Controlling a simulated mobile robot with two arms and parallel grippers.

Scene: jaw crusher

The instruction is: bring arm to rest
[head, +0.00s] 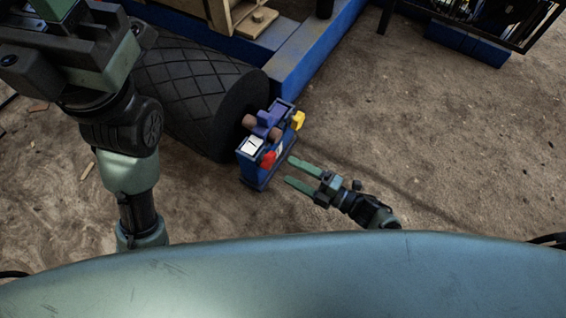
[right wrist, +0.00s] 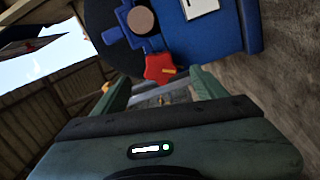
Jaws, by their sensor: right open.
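My right gripper (head: 296,173) is open and empty in the head view, its green fingers pointing left toward a blue box-like device (head: 262,172) on the ground. In the right wrist view its two fingers (right wrist: 158,90) stand apart, with the blue device (right wrist: 225,35) beyond them. The device carries a red knob (head: 267,159), a yellow knob (head: 298,120) and a white panel (head: 251,145). The red knob also shows in the right wrist view (right wrist: 159,68), just past the fingers and apparently apart from them. My left arm comes in at the left; its gripper's fingers are not visible.
A large black tyre (head: 190,90) stands directly behind and left of the device. A blue machine frame (head: 318,45) runs behind it. Bare dirt ground (head: 470,150) lies open to the right. A dark mesh structure (head: 490,20) stands at the top right.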

